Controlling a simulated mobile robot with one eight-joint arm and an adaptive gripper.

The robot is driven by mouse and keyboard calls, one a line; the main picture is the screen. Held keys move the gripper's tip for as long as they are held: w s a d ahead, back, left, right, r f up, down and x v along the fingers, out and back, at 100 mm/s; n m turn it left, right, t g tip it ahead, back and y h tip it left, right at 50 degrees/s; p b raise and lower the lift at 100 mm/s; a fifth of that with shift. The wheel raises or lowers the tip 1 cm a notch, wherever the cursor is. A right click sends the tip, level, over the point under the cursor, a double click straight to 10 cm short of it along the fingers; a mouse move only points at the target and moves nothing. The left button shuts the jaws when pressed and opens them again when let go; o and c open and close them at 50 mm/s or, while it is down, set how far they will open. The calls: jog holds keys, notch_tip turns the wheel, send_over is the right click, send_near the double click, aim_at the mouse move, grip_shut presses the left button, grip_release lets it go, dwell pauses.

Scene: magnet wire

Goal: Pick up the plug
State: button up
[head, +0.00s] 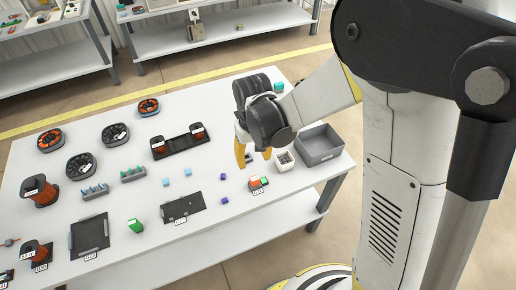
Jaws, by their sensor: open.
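My gripper (254,158) is open above the right part of the white table, with its yellow fingers pointing down and apart. I cannot tell for sure which thing is the plug. Small blue blocks (187,172) and darker violet blocks (224,200) lie loose on the table, left of and below the gripper. A red and green piece (258,183) lies just below the gripper in the picture. A green block (135,226) sits further left. No object shows clearly between the fingers.
A black tray (183,207), a spool stand (178,143), round coils (81,165) and copper spools (39,190) fill the left and middle. Bare table (290,205) lies at the front right.

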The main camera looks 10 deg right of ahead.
jog(key=b, duration=0.2)
send_over(255, 178)
jog(key=f, duration=0.5)
jog(key=shift+w+a+f, duration=0.1)
jog(key=shift+a+f, duration=0.15)
jog(key=shift+f, duration=0.15)
jog(key=f+b, duration=0.1)
jog(key=f, duration=0.1)
jog(key=f+b, duration=0.2)
jog(key=f, duration=0.1)
jog(key=shift+s+d+f, duration=0.15)
jog(key=shift+s+f, duration=0.05)
jog(key=shift+f, duration=0.05)
jog(key=shift+r, duration=0.15)
grip_shut()
